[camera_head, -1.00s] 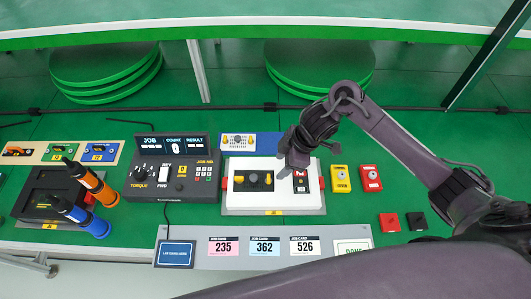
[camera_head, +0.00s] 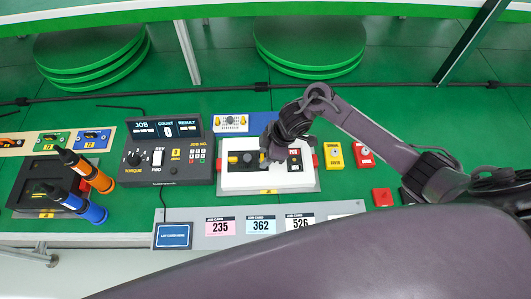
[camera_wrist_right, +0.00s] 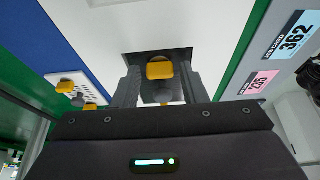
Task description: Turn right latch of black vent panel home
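The black vent panel (camera_head: 241,163) lies on a white fixture (camera_head: 236,182) in the head view. A yellow latch shows at its left end (camera_head: 232,159) and a dark round part in its middle. Its right end is largely covered by my right gripper (camera_head: 265,158). In the right wrist view, a yellow latch head (camera_wrist_right: 160,69) sits between the two fingers of my right gripper (camera_wrist_right: 161,90). The fingers stand on both sides of it with a visible gap each side, so the gripper is open around the latch. My left gripper is out of view.
Left of the fixture stands a torque controller (camera_head: 170,150). Right of it are a yellow box (camera_head: 334,155) and a red box (camera_head: 363,155). A blue panel with yellow knobs (camera_head: 231,123) lies behind. Job cards (camera_head: 261,226) lie in front.

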